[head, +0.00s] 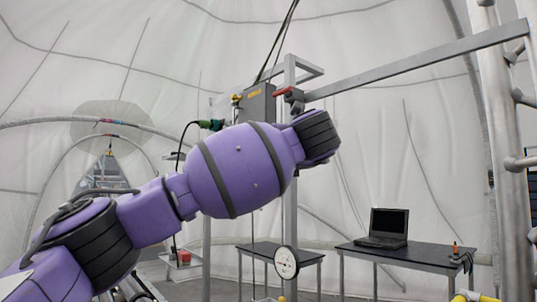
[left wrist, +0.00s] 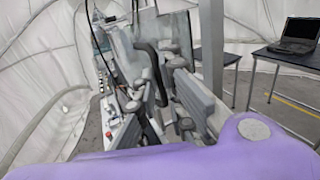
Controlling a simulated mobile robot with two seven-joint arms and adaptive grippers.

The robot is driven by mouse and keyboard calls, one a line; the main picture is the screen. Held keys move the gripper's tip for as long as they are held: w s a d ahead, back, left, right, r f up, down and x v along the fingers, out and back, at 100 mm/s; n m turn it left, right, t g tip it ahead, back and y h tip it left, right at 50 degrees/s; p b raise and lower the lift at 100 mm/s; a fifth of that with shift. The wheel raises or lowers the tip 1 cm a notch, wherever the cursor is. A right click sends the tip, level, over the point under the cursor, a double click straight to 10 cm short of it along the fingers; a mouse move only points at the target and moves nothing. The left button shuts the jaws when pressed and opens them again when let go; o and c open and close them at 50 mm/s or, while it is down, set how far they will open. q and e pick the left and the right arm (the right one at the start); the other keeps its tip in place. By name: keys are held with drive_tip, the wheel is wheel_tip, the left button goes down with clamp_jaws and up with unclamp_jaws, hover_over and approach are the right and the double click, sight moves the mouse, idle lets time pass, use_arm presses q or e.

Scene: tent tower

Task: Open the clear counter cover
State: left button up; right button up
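A pale see-through panel (left wrist: 126,50), which may be the clear cover, stands behind my left gripper in the left wrist view. A dark upright bar (left wrist: 147,58) shows in front of it, and I cannot tell whether it is a handle. My left gripper (left wrist: 168,68) has grey and black fingers close to this bar. Whether they touch or grip it is unclear. My right gripper is in neither view.
A grey metal post with a crossbar (head: 420,60) and a grey box (head: 257,104) stand behind my arm. A black table (head: 420,254) with a laptop (head: 388,224) is at the right. A round gauge (head: 286,262) is low in the middle. Tent walls surround everything.

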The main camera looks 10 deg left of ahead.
use_arm(q)
drive_tip(key=shift+o, duration=1.4)
drive_tip(key=shift+w+d, duration=0.2)
drive_tip(key=shift+d, duration=0.05)
drive_tip(key=shift+o, duration=0.4)
drive_tip(key=shift+w+d+f, duration=0.2)
drive_tip(key=shift+w, duration=0.05)
drive_tip(key=shift+s+a, duration=0.15)
drive_tip(key=shift+a, duration=0.05)
drive_tip(key=v, duration=1.2)
drive_tip(key=shift+f, duration=0.15)
